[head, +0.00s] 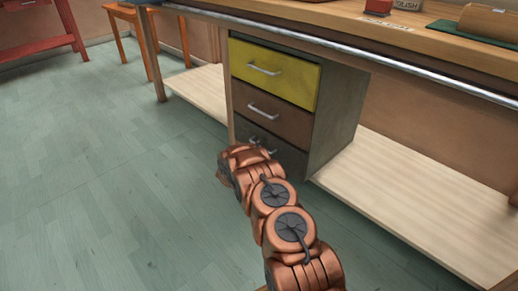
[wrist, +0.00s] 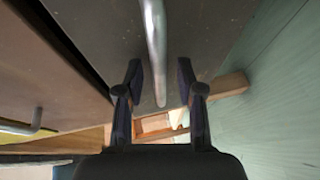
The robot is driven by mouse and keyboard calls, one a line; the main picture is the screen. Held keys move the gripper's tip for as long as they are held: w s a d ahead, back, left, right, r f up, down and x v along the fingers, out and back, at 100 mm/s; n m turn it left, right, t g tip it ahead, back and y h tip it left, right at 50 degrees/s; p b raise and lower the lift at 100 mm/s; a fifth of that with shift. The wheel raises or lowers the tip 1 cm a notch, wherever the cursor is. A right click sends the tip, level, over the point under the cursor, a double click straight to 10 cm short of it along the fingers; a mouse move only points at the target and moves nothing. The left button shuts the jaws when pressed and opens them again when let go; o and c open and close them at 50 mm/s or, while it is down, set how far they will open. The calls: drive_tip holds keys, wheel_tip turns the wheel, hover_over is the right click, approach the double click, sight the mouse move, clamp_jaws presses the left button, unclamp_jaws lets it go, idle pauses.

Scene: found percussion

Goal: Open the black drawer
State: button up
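The black drawer (head: 289,156) is the lowest of three in the cabinet under the workbench, and my arm hides part of it in the head view. Its dark front (wrist: 100,28) fills the upper middle of the wrist view. Its pale metal bar handle (wrist: 156,40) runs down between my fingers. My gripper (wrist: 160,72) is open, with one finger on each side of the handle and a visible gap on both sides. In the head view my gripper (head: 262,147) is at the drawer front, mostly hidden by my wrist.
A yellow drawer (head: 290,83) and a brown drawer (head: 293,126) sit above, both shut. The brown drawer's handle (wrist: 20,127) shows in the wrist view. A pale low shelf (head: 400,190) lies right of the cabinet. The green floor (head: 110,170) is clear to the left.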

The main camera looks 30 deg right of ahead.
clamp_jaws()
idle(0.3)
idle(0.5)
